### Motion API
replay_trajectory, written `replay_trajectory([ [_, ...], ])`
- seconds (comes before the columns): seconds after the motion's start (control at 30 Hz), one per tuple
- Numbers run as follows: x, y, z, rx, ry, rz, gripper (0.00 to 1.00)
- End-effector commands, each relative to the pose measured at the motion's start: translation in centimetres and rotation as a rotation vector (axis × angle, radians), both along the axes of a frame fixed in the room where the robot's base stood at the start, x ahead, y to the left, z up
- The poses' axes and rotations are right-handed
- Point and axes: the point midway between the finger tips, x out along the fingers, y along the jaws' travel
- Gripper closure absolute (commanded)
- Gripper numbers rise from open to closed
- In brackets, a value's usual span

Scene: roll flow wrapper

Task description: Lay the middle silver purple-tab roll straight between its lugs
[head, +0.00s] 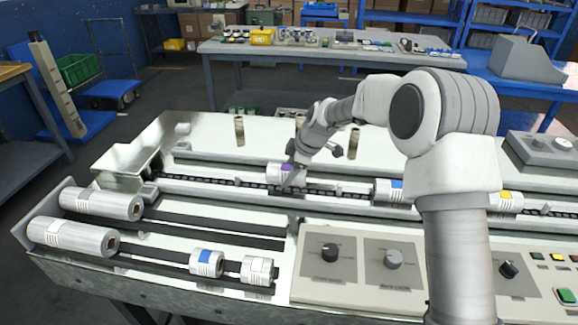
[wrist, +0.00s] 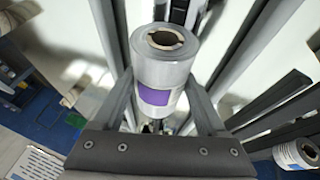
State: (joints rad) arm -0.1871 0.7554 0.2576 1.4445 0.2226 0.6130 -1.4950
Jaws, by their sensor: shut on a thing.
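The silver purple-tab roll (head: 274,170) is at the chain conveyor (head: 215,182) in the middle of the machine. My gripper (head: 292,177) is shut on it. In the wrist view the roll (wrist: 162,62) stands between my two fingers (wrist: 160,98), its hollow end toward the camera and its purple tab facing my palm. Pale lugs show on the chain to the left (head: 238,180) and right (head: 328,188) of the roll. My gripper partly hides the roll's right side and the chain there, so I cannot tell whether it touches the bed.
A blue-tab roll (head: 389,190) and a yellow-tab roll (head: 506,201) are farther right on the conveyor. Several other rolls, one blue-tabbed (head: 207,262), lie on the front rails. A control panel (head: 350,263) with knobs stands at front right. Short posts (head: 239,130) rise behind the conveyor.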

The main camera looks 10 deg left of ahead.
Motion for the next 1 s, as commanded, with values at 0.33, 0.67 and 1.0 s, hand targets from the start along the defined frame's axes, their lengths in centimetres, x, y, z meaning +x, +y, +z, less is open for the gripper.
replay_trajectory([
  [0.33,0.0,0.1,-0.9,0.002,-0.003,-0.001,1.0],
  [0.67,0.0,0.1,-1.2,0.001,-0.003,-0.001,1.0],
  [1.0,0.1,0.0,-1.9,0.001,-0.003,0.0,1.0],
])
